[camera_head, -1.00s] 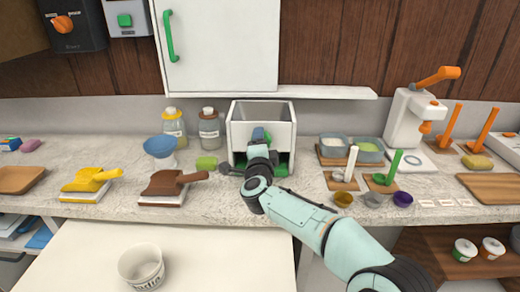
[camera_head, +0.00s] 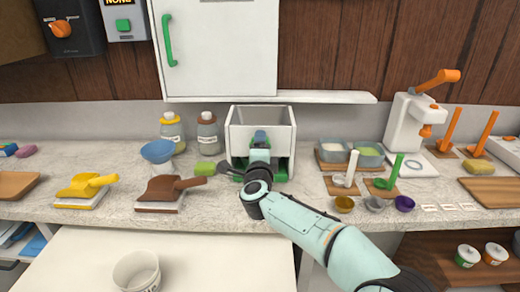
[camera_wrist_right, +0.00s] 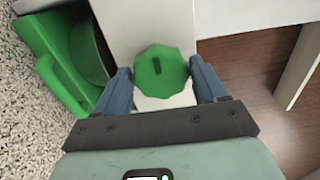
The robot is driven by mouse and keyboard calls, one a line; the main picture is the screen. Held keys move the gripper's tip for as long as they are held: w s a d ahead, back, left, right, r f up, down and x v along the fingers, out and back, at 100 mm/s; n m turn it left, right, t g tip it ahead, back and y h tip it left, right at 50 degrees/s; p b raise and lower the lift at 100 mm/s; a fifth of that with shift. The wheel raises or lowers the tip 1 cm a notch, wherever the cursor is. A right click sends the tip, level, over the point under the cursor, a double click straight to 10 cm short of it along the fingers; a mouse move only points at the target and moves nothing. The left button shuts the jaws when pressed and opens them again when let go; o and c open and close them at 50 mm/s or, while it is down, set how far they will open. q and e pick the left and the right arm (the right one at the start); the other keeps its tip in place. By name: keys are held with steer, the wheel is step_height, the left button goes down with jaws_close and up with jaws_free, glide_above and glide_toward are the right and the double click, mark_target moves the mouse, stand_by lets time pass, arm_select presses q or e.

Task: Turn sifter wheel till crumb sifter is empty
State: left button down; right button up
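The crumb sifter (camera_head: 284,116) is a white open-topped box standing on the counter in the head view. Its upper inside walls look bare, but the bottom is hidden, so I cannot tell whether crumbs are inside. The green sifter wheel (camera_wrist_right: 161,71), with a dark slot, shows in the right wrist view. My right gripper (camera_wrist_right: 162,78) has one blue finger on each side of the wheel, and both fingers appear to touch its rim. In the head view my right arm hides the wheel. My left gripper is not in view.
A green tray-like part (camera_wrist_right: 62,80) lies beside the wheel. A green scrubber (camera_head: 205,169) and brown scoop (camera_head: 172,188) are left of the sifter; grey tubs (camera_head: 334,151) and a white-handled press (camera_head: 352,168) are right. A pale bucket (camera_head: 136,271) stands in front.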

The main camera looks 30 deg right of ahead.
steer(key=shift+o, duration=0.9)
steer(key=v, duration=1.3)
steer(key=shift+s, duration=0.25)
